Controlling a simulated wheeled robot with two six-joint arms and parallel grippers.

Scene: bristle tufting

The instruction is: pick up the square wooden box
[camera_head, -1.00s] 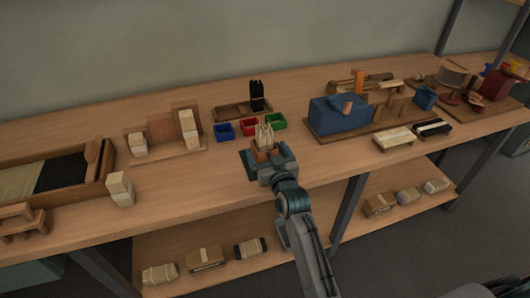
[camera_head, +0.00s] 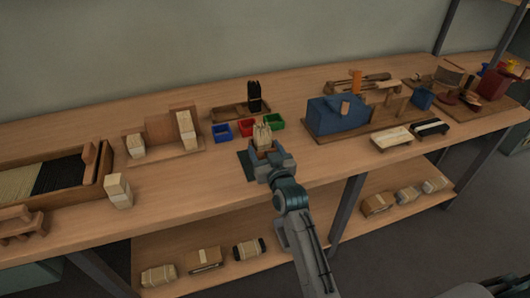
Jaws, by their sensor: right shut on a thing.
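The square wooden box (camera_head: 262,147) is at the middle of the bench, with a pale bundle of bristles (camera_head: 262,133) standing up out of it. My right gripper (camera_head: 264,158) is at its near side and shut on it. The gripper hides much of the box's lower part. A dark green mat (camera_head: 245,163) lies at the left of the box and gripper. I cannot tell for sure whether the box is clear of the mat. My left gripper is not in view.
Blue (camera_head: 222,131), red (camera_head: 248,126) and green (camera_head: 271,122) bins stand just behind the box. A blue machine (camera_head: 336,117) stands on a board to the right. A pale upright bundle (camera_head: 118,190) is at the left. Bare bench lies on both sides of the gripper.

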